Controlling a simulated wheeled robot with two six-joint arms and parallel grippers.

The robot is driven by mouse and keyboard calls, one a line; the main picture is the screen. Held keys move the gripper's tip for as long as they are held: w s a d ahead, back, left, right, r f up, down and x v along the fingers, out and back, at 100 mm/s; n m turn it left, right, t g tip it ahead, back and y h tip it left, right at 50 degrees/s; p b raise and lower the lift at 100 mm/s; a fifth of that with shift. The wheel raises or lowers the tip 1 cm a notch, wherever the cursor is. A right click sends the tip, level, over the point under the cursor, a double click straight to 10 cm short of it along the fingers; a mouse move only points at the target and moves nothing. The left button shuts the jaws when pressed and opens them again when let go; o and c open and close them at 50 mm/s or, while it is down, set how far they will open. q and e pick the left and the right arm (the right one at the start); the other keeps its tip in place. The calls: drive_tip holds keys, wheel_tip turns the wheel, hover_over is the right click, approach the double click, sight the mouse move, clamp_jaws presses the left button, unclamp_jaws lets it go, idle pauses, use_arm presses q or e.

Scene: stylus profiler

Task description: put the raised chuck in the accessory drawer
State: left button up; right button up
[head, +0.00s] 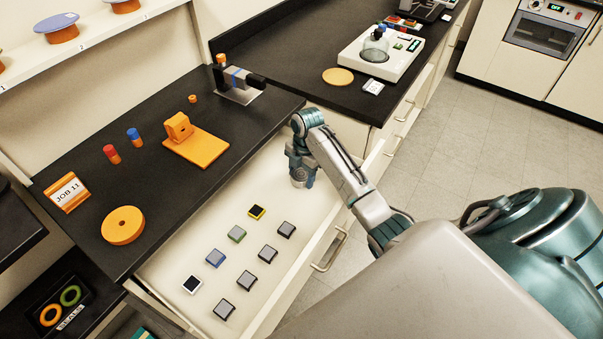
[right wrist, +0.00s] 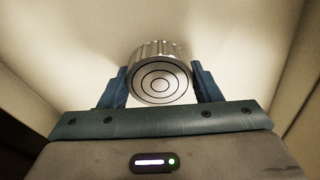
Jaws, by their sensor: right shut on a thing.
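My right gripper (head: 300,177) is over the far end of the open drawer (head: 243,256), pointing down. In the right wrist view its blue fingers (right wrist: 162,88) are shut on the chuck (right wrist: 160,75), a silvery cylinder with a ribbed side and dark concentric rings on its face. The chuck lies between the two fingers, with the pale drawer interior behind it. In the head view the chuck is mostly hidden by the gripper, and I cannot tell whether it touches the drawer floor. My left gripper is not in view.
Several small square pieces (head: 246,281) lie in the near part of the drawer. The black counter (head: 190,215) beside it carries an orange stand (head: 195,147), an orange ring (head: 123,225) and a JOB 11 sign (head: 67,192). The drawer's far end around the gripper looks clear.

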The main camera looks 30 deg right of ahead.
sight(303, 172)
drive_tip(key=o, duration=1.1)
drive_tip(key=shift+f, duration=0.1)
drive_tip(key=r, duration=0.2)
drive_tip(key=r+b, duration=0.1)
drive_tip(key=r, duration=0.1)
drive_tip(key=d+r, duration=0.1)
drive_tip(key=r, duration=0.1)
drive_tip(key=shift+w+r, duration=0.15)
drive_tip(key=shift+r, duration=0.05)
drive_tip(key=shift+d+r+p, duration=0.2)
drive_tip(key=shift+r+p, duration=1.85)
drive_tip(key=shift+r, duration=0.9)
